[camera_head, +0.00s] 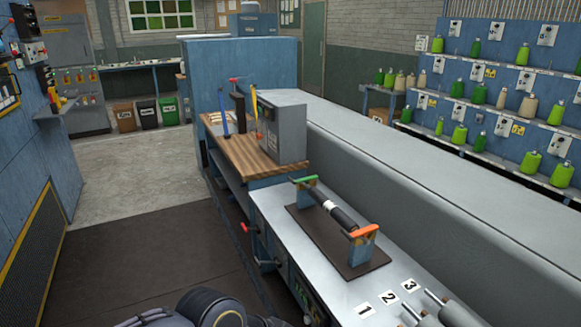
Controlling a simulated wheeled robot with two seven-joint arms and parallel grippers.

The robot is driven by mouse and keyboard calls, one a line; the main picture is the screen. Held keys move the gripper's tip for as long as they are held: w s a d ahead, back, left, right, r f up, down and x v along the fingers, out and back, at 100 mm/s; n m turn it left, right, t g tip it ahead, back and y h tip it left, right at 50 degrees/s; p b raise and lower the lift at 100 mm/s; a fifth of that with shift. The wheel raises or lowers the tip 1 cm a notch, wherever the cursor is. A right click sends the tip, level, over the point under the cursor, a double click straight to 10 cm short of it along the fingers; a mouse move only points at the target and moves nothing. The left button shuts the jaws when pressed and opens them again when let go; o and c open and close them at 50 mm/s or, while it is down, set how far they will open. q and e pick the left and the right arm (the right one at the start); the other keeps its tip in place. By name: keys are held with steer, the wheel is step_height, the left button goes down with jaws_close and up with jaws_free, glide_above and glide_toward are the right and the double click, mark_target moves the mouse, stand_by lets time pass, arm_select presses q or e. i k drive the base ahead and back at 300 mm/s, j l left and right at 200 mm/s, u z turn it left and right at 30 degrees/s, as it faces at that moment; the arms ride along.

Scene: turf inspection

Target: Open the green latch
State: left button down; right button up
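The green latch (305,179) is a short green bar on top of the far support of a small stand on the grey metal bench. A black roller (343,215) with a white band runs from this support to the near one. An orange latch (361,231) tops the near support (362,250). Both latches appear to lie across the roller's ends; whether the green one is fastened is too small to tell. Neither gripper can be made out. Only dark rounded parts of mine show at the bottom edge, well apart from the stand.
The stand sits on a dark base plate (318,236). Number cards (387,298) and grey cylinders (454,309) lie at the bench's near end. A grey box (283,132) and upright tools stand on the wooden worktop (237,150) beyond. Open floor (135,215) lies left of the bench.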

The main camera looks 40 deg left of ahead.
mark_target(306, 180)
steer(key=i+j, duration=0.15)
steer(key=j, duration=0.25)
steer(key=i+j, duration=0.15)
steer(key=j, duration=0.25)
steer(key=i+j, duration=0.15)
steer(key=j, duration=0.25)
steer(key=i+j, duration=0.15)
steer(key=j, duration=0.25)
steer(key=i+j, duration=0.15)
steer(key=j, duration=0.25)
